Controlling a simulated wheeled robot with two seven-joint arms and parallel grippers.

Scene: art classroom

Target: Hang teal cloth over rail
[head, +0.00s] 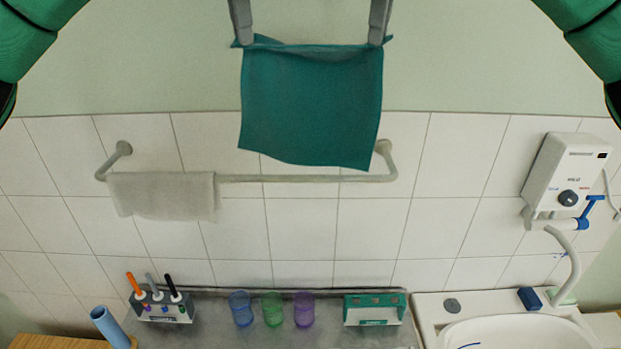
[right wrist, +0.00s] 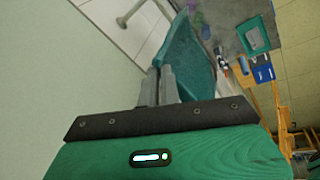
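The teal cloth (head: 310,105) hangs spread out between my two grippers, its lower edge free and slightly slanted. My left gripper (head: 243,40) is shut on its upper left corner, and my right gripper (head: 377,41) is shut on its upper right corner. The right wrist view also shows the cloth (right wrist: 187,55) beyond the fingers of the right gripper (right wrist: 160,72). The pale rail (head: 290,178) is fixed to the tiled wall. In the head view the cloth's lower edge appears just above the rail's bar; I cannot tell the depth between them.
A white towel (head: 165,194) hangs over the rail's left part; the bar right of it is bare. Below are a pen holder (head: 164,312), coloured cups (head: 273,309) and a green-white holder (head: 375,308). A water heater (head: 566,175) and sink (head: 510,332) are at right.

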